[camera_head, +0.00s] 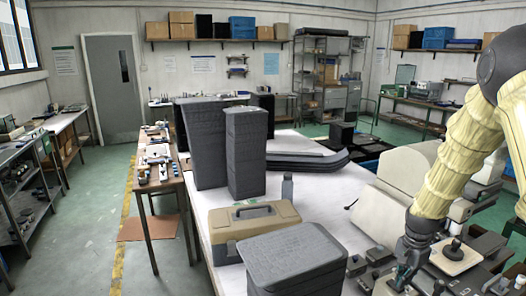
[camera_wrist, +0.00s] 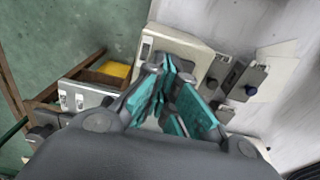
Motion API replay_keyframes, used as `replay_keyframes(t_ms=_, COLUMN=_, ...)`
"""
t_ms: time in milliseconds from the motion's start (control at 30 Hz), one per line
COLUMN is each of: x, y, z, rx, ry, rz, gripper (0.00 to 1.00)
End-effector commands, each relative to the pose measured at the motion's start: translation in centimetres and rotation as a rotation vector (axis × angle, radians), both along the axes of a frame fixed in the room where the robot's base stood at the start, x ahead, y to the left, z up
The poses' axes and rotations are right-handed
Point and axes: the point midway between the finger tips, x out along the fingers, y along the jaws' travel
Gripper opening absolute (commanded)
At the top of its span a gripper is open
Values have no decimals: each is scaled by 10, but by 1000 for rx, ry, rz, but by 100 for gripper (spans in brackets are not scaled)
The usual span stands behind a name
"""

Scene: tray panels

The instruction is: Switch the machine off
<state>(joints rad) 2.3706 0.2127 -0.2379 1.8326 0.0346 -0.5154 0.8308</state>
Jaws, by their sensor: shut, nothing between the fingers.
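My gripper (camera_head: 405,277) is shut and empty, pointing down over the right side of the white table among several small control boxes. In the wrist view my gripper (camera_wrist: 172,95) shows teal pads with nothing held. A cream box (camera_wrist: 178,44) lies just beyond the fingers. Right of it is a grey box with a dark knob (camera_wrist: 249,89). A pale panel with small switches (camera_wrist: 86,98) is at the left. A panel with a black ball-topped lever (camera_head: 454,251) stands right of my gripper. I cannot tell which unit is the machine, or any switch's position.
A beige tool case (camera_head: 228,224), a dark lidded box (camera_head: 292,262), a bottle (camera_head: 287,188) and tall dark blocks (camera_head: 246,155) stand on the white table (camera_head: 330,215). A large beige casing (camera_head: 408,172) is behind my gripper. Small grey boxes (camera_head: 378,255) crowd its left.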

Motion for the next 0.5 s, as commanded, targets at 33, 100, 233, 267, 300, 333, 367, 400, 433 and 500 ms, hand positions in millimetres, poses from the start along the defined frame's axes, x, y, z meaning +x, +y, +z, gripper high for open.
replay_keyframes(t_ms=33, x=0, y=0, z=-1, rx=0, ry=0, rz=0, gripper=0)
replay_keyframes(t_ms=100, x=0, y=0, z=-1, rx=0, ry=0, rz=0, gripper=0)
replay_keyframes(t_ms=233, x=0, y=0, z=-3, rx=0, ry=0, rz=0, gripper=0)
replay_keyframes(t_ms=267, x=0, y=0, z=-3, rx=0, ry=0, rz=0, gripper=0)
replay_keyframes(t_ms=300, x=0, y=0, z=-3, rx=0, ry=0, rz=0, gripper=0)
replay_keyframes(t_ms=333, x=0, y=0, z=-4, rx=0, ry=0, rz=0, gripper=0)
replay_keyframes(t_ms=367, x=0, y=0, z=-4, rx=0, ry=0, rz=0, gripper=0)
replay_keyframes(t_ms=400, x=0, y=0, z=-5, rx=0, ry=0, rz=0, gripper=0)
replay_keyframes(t_ms=433, x=0, y=0, z=-5, rx=0, ry=0, rz=0, gripper=0)
replay_keyframes(t_ms=500, x=0, y=0, z=-6, rx=0, ry=0, rz=0, gripper=0)
